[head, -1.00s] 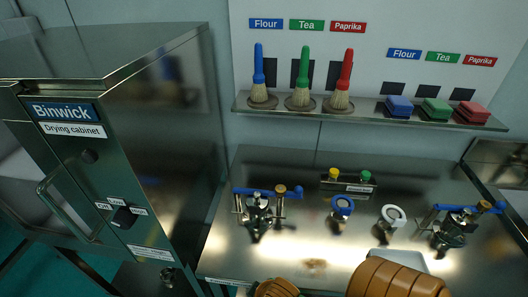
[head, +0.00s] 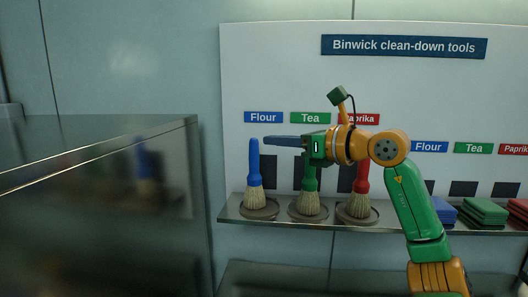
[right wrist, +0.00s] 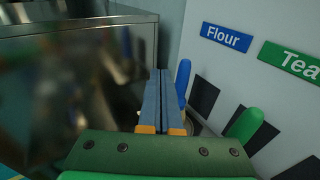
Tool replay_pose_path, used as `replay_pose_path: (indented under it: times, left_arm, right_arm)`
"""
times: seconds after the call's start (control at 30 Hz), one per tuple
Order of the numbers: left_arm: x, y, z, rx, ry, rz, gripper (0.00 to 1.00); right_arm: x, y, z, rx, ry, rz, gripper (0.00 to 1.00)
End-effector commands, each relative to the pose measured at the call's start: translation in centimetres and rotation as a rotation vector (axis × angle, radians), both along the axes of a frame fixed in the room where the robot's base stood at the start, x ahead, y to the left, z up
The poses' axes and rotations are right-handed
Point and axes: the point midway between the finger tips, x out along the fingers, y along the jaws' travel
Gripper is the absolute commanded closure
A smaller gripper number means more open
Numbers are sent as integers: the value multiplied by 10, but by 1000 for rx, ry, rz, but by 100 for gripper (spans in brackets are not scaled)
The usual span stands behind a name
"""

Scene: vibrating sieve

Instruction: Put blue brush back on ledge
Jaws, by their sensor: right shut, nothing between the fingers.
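The blue brush (head: 254,165) stands upright, bristles down, on a round dish under the Flour label (head: 263,117) on the ledge (head: 233,212). Its blue handle also shows in the right wrist view (right wrist: 183,78), just right of my fingers. My right gripper (head: 268,139) is shut and empty, its blue fingers pointing left, with the tips close to the top of the blue handle. I cannot tell whether they touch it. The shut fingers also fill the middle of the right wrist view (right wrist: 160,74). My left gripper is not in view.
The green brush (head: 309,190) and red brush (head: 361,180) stand on the same ledge, partly behind my right arm. Blue (head: 443,214) and green pads (head: 484,211) lie farther right. The steel drying cabinet (head: 110,190) stands at the left.

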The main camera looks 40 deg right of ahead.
Motion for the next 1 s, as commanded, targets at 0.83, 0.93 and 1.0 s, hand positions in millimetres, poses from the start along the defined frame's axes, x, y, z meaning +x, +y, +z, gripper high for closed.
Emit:
replay_pose_path:
  times: [0.83,0.93,1.0]
  left_arm:
    - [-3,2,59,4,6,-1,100]
    - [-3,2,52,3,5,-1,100]
    - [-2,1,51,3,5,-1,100]
  right_arm:
    - [93,-46,-6,-21,59,-134,100]
    - [92,-45,-18,-23,57,-134,100]
    - [92,-45,-20,-22,56,-134,100]
